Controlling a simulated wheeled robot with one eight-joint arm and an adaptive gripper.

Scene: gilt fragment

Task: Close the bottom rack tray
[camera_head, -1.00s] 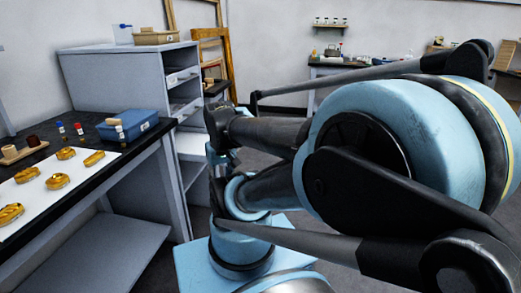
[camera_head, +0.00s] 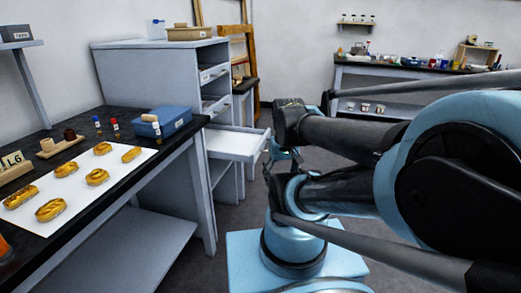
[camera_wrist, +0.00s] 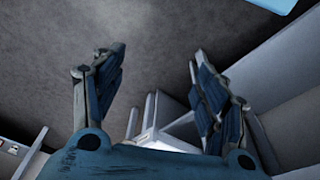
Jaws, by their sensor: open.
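The grey rack (camera_head: 140,88) stands behind the work table in the head view. Its bottom tray (camera_head: 235,146), a white shallow tray with a raised rim, sticks far out to the right below two upper trays. My gripper (camera_head: 274,163) is just right of the tray's front end, partly hidden by my own arm; contact cannot be told. In the wrist view my gripper (camera_wrist: 157,68) is open with nothing between its fingers. A pale surface low between the fingers may be part of the tray.
The black-topped table (camera_head: 125,190) at the left holds gilt pieces on a white sheet (camera_head: 130,172) and a blue box (camera_head: 163,121). A wooden frame (camera_head: 240,70) leans behind the rack. A far bench (camera_head: 400,72) stands along the back wall. Grey floor lies between.

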